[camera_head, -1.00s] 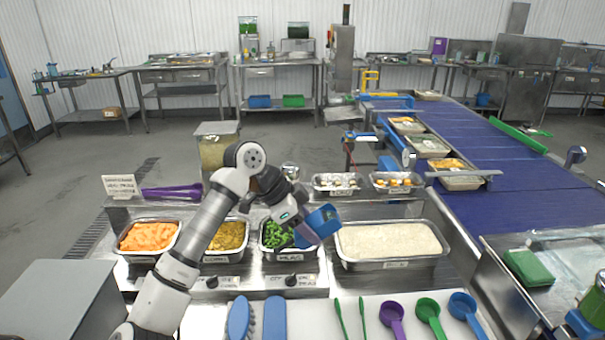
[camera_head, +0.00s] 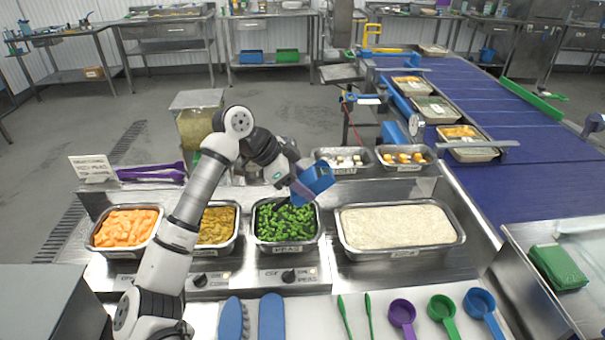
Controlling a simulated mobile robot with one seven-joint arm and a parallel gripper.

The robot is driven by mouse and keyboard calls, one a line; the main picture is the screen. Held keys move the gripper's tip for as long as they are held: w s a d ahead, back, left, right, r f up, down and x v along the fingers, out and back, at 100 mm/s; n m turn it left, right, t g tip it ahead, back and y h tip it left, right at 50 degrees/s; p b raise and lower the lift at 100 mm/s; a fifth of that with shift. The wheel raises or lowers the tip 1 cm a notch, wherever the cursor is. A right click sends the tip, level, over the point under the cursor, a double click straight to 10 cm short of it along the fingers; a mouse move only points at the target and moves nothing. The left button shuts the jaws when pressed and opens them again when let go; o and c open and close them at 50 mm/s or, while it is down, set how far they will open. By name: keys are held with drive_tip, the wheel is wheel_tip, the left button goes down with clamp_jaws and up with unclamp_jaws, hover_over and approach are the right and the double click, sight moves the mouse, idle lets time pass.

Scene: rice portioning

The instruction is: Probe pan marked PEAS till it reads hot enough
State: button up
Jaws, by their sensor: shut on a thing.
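The pan marked PEAS (camera_head: 318,236) is a steel pan of green peas (camera_head: 285,222) in the counter, with its label (camera_head: 288,249) on the front. My gripper (camera_head: 298,190) is above the pan's back right part, shut on a blue boxy device (camera_head: 317,179), which looks like the probe thermometer. The device is tilted, and its body sits above the pan's rim. I cannot make out a thin probe tip or any reading on it. Whether anything touches the peas is unclear.
A pan of orange pieces (camera_head: 126,228) and a yellowish pan (camera_head: 216,226), partly behind my arm, stand left. A wide rice pan (camera_head: 398,226) stands right. Scoops (camera_head: 402,312) and blue tools (camera_head: 271,316) lie on the white front board. A blue conveyor (camera_head: 520,150) runs at right.

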drive_tip(key=shift+f, duration=3.5)
idle(2.2)
drive_tip(key=shift+r, duration=4.65)
